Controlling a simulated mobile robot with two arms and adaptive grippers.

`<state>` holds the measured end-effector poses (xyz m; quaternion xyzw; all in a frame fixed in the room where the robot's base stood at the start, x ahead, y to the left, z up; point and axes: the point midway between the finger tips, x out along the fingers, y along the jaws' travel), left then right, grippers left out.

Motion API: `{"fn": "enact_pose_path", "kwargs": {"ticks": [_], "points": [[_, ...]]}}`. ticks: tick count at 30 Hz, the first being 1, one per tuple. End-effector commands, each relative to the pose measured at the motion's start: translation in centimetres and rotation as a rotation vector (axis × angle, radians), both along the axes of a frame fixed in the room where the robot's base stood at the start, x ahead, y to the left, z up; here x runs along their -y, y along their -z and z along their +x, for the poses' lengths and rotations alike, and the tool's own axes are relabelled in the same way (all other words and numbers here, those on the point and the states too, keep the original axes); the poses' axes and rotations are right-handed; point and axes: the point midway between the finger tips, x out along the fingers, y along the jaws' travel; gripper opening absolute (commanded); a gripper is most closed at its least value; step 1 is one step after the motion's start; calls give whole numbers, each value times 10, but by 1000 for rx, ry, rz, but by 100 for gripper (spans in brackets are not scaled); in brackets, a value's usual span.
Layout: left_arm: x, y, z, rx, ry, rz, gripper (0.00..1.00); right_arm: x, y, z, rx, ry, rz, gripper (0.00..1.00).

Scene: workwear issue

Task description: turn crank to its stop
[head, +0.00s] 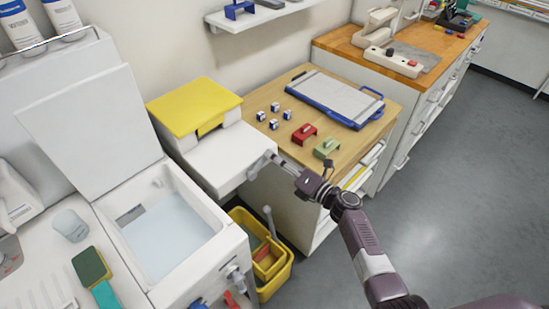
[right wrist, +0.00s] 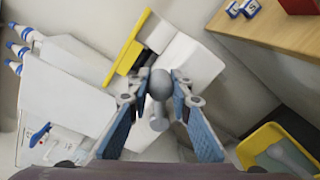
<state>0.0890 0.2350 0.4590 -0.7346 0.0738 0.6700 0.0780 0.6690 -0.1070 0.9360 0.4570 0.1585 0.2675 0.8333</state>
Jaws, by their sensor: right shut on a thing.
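The white machine with a yellow lid (head: 194,106) stands between the sink unit and the wooden-topped cabinet. The grey crank (head: 254,171) is on its front right side. My right gripper (head: 273,156) reaches it from the right and is shut on the crank's handle. In the right wrist view the crank's round grey handle (right wrist: 160,84) sits between the two blue-padded fingers of my right gripper (right wrist: 159,100). The crank's mount is partly hidden by the gripper. My left gripper is not in view.
A yellow bucket (head: 284,272) stands on the floor below the machine. The sink (head: 205,252) is at left. The floor at right is clear.

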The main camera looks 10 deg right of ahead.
Motion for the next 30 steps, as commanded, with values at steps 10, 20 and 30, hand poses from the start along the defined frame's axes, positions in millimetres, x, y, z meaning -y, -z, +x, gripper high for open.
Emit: {"fn": "enact_pose_path", "kwargs": {"ticks": [10,20,30], "points": [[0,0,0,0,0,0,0,0,4,-2,-6,-1,-3,37],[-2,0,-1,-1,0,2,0,9,3,-12,-4,1,-3,37],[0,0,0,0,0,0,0,50,2,-69,-7,-1,-5,37]]}}
